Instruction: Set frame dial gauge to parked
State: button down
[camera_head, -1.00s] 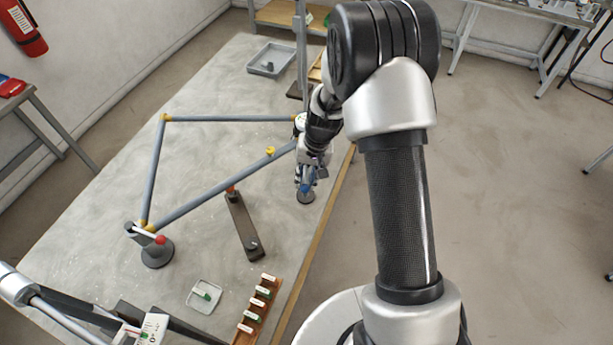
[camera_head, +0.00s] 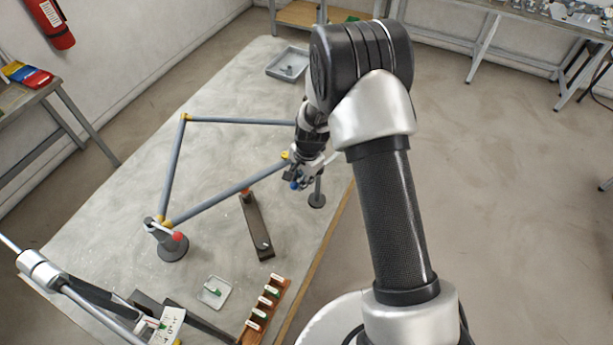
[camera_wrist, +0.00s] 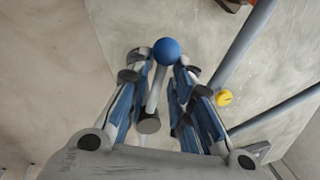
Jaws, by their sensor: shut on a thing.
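My gripper (camera_head: 297,182) is closed around a lever with a blue knob (camera_head: 294,186), at the right side of the bicycle frame (camera_head: 228,188). In the wrist view the blue knob (camera_wrist: 167,50) sits between my fingertips (camera_wrist: 163,66). A grey rod (camera_wrist: 154,92) runs from it to a grey cylinder (camera_wrist: 149,123). A dark round-based post (camera_head: 317,199) stands beside my gripper; my arm hides part of it. I cannot make out a dial face. A similar stand (camera_head: 172,247) at the left end of the frame has a lever with a red knob (camera_head: 177,237).
A dark bar (camera_head: 256,226) with an orange end lies between the stands. A small tray (camera_head: 213,292) and a wooden rack (camera_head: 266,312) with several labelled pieces are at the front. A grey tray (camera_head: 287,63) sits at the back. The frame's tube (camera_wrist: 246,44) passes close to my fingers.

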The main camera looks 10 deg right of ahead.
jog(key=shift+w+a+m+p, duration=0.35)
jog(key=shift+w+m+p, duration=0.15)
jog(key=shift+m, duration=0.4)
jog(key=c, duration=1.7)
grip_release()
jog(key=shift+w, duration=0.1)
jog(key=shift+r, duration=0.1)
jog(key=r, duration=0.4)
jog(key=s+r, duration=0.1)
jog(key=r, duration=0.2)
jog(key=s+r, duration=0.1)
jog(key=r, duration=0.3)
jog(key=shift+d+r, duration=0.35)
jog(key=shift+d, duration=0.05)
